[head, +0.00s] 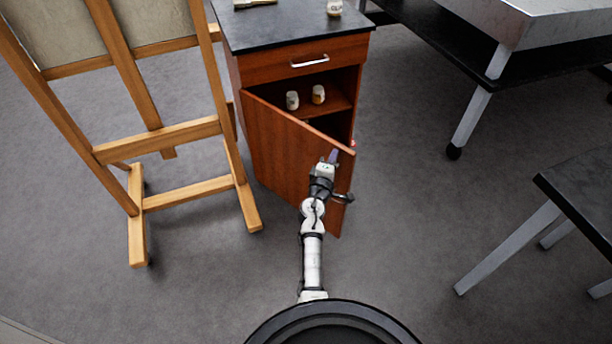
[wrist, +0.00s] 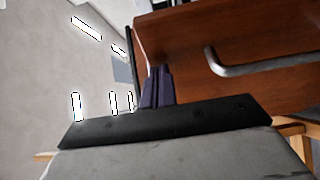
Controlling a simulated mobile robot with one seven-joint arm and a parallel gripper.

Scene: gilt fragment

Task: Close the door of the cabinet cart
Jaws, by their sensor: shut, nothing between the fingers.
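The cabinet cart (head: 238,62) is reddish-brown wood with a dark top. Its door (head: 285,150) stands partly open, hinged at the left, with its free edge swung out toward me. A handle (head: 342,197) sits on the door's outer face near that edge. My gripper (head: 332,157) is shut and empty, by the upper free corner of the door; I cannot tell whether it touches. In the wrist view the dark fingers (wrist: 158,86) are together beside a wooden panel (wrist: 175,38) with a grey bar handle (wrist: 265,66).
Small jars (head: 318,94) stand on the shelf inside the cart, below a shut drawer (head: 285,62). A wooden easel (head: 160,140) stands close at the left. A table (head: 590,185) and a larger bench (head: 480,115) stand at the right. Floor before the door's right is clear.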

